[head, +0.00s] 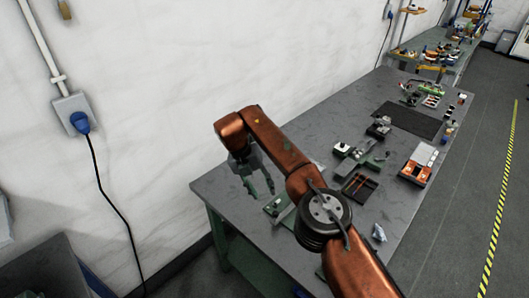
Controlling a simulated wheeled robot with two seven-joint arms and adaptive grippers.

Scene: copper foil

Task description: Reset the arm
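My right arm (285,150), copper coloured with a dark round joint, comes in from the bottom right and bends over the near left end of the grey workbench (215,188). Its gripper (259,187) points down over the bench near the wall side. The two fingers look apart with nothing seen between them, so it appears open and empty. I cannot tell how high it is above the bench top. My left gripper is not in view.
A dark tray (360,187), an orange and white device (417,164), a black mat (407,120) and several small parts lie on the bench. A small crumpled item (379,233) lies near the front edge. A white wall stands behind; the floor at right is clear.

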